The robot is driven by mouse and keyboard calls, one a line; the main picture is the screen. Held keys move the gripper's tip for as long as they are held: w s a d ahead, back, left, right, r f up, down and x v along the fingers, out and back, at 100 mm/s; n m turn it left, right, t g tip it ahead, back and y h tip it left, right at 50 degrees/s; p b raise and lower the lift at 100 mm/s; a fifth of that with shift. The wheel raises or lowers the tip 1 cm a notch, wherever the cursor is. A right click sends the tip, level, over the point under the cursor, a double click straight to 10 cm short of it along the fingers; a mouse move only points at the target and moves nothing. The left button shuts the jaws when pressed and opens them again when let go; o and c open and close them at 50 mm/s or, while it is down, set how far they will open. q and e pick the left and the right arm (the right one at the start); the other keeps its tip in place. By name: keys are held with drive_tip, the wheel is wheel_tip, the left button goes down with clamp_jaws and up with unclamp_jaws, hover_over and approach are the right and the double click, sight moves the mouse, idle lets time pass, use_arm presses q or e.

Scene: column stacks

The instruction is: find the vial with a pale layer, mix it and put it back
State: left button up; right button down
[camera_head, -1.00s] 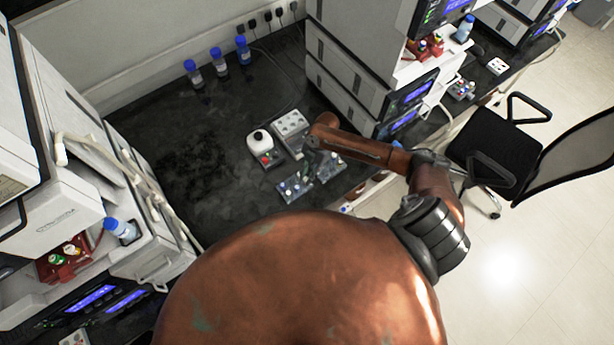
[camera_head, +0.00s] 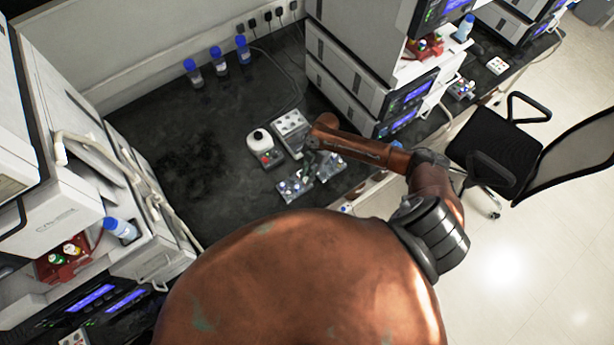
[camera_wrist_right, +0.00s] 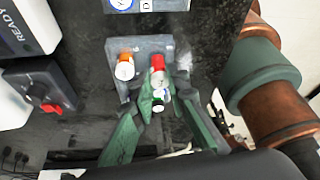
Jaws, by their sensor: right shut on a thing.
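My right gripper (camera_head: 312,158) is over the small vial racks near the bench's front edge. I cannot tell for sure which of these is gripped. An orange-capped vial (camera_wrist_right: 126,58) stands beside them in the grey rack (camera_wrist_right: 112,50). No pale layer can be made out. A mixer (camera_head: 259,138) with a white body and dark top stands left of the gripper. My left gripper is not in view.
Blue-capped bottles (camera_head: 218,55) stand at the back wall. Instrument stacks (camera_head: 345,75) rise at the right, others at the left. The dark bench (camera_head: 190,150) is clear at the middle left.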

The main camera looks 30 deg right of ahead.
drive_tip(key=shift+f+b, duration=0.3)
drive_tip(key=shift+f, duration=0.25)
idle(0.4)
drive_tip(key=shift+f, duration=0.2)
drive_tip(key=c, duration=1.8)
unclamp_jaws()
drive_tip(key=shift+o, duration=0.4)
drive_tip(key=shift+o, duration=1.1)
drive_tip(key=shift+r, duration=0.1)
drive_tip(key=shift+r+p, duration=2.55)
drive_tip(key=shift+r, duration=0.35)
